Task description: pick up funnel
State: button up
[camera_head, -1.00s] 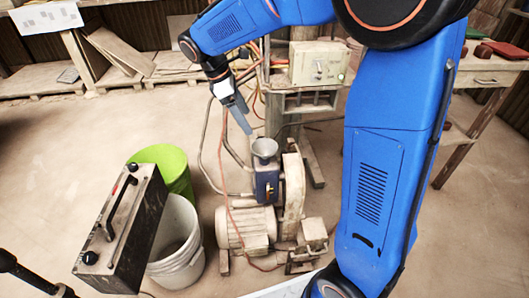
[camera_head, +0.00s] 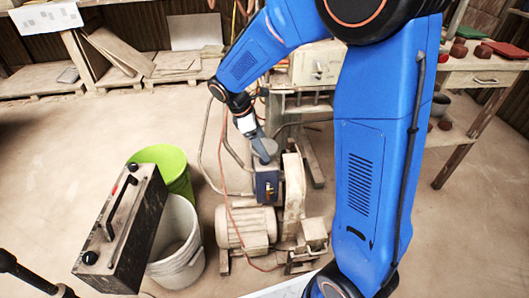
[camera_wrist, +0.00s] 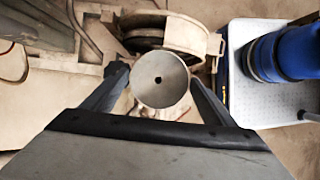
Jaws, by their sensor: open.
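In the head view the funnel (camera_head: 266,148) sits on top of the blue box of the press machine (camera_head: 267,184), partly hidden by my gripper. My gripper (camera_wrist: 160,85) is open, with one finger on each side of the funnel. In the head view my gripper (camera_head: 262,150) points down at the funnel from the upper left. I cannot tell whether the fingers touch it.
A grey motor (camera_head: 246,229) stands below the funnel. A white bucket (camera_head: 176,250), a green bucket (camera_head: 168,165) and a dark box with a handle (camera_head: 122,232) stand at the left. Cables and hoses hang behind the machine. A bench (camera_head: 480,80) stands at the right.

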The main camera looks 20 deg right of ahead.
jog(key=shift+x, duration=1.15)
jog(key=c, duration=0.8)
jog(key=shift+r, duration=0.15)
